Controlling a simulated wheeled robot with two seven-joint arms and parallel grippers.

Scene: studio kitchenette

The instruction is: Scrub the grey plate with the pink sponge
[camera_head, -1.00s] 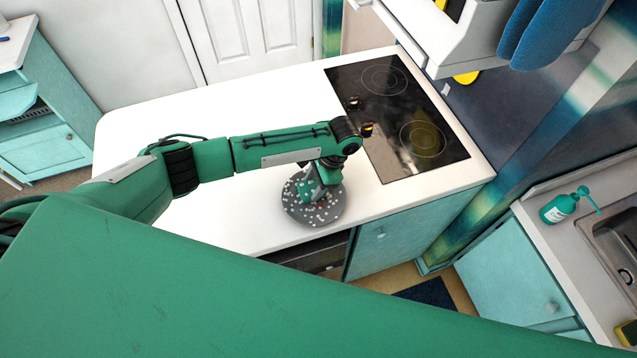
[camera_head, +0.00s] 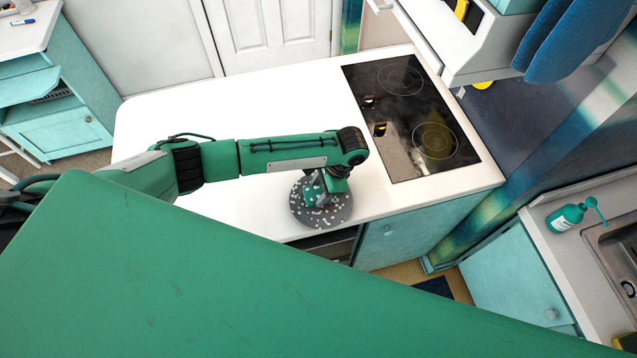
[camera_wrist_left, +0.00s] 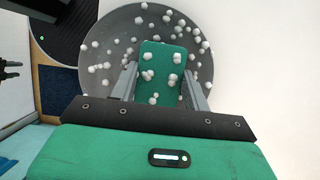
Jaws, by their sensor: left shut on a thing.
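The grey plate (camera_head: 340,214) lies on the white counter near its front edge, dotted with small white blobs. It fills much of the left wrist view (camera_wrist_left: 98,62). My left gripper (camera_head: 320,191) is over the plate, its fingers pointing down. In the left wrist view it is shut on a green block-shaped sponge (camera_wrist_left: 161,62), with white blobs showing over it. The sponge looks green, and I see no pink one. It appears at or just above the plate; contact with the plate is hidden.
A black hob (camera_head: 408,115) lies to the right of the plate on the counter (camera_head: 230,110). A teal soap bottle (camera_head: 567,217) stands by the sink (camera_head: 612,240) at the right. The counter left of the plate is clear beyond my arm.

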